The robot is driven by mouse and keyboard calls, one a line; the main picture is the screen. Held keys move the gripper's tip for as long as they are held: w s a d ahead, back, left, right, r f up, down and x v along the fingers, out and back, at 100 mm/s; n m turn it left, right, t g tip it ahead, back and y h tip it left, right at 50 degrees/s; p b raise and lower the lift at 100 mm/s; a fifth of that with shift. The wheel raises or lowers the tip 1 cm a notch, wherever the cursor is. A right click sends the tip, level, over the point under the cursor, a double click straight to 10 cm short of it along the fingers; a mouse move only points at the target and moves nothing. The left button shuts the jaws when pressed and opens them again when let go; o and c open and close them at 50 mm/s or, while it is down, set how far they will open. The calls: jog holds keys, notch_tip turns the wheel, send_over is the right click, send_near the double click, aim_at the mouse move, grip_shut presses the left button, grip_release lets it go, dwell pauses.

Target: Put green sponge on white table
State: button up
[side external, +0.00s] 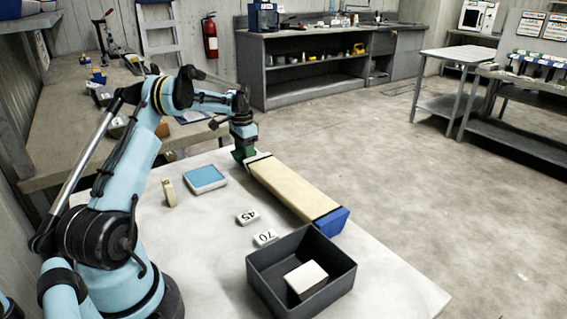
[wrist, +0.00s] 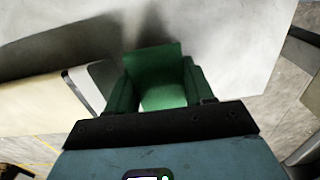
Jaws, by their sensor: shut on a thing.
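My gripper (side external: 243,153) is at the far edge of the white table (side external: 215,222), beside the far end of a long beige core box. It is shut on the green sponge (wrist: 152,62), which shows between the green fingers in the wrist view; my gripper (wrist: 157,80) points toward the pale tabletop (wrist: 235,40) there. In the side view the sponge blends with the green fingers and cannot be told apart. I cannot tell whether the sponge touches the table.
The beige core box (side external: 293,187) has a blue near end. A dark grey bin (side external: 332,279) holds a white block (side external: 306,279). A blue-topped white block (side external: 205,179), a tan piece (side external: 168,192) and number blocks (side external: 248,217) stand on the table.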

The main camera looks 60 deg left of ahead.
jog(key=shift+f, duration=0.45)
jog(key=o, duration=0.9)
jog(key=shift+f, duration=0.15)
jog(key=shift+o, duration=0.2)
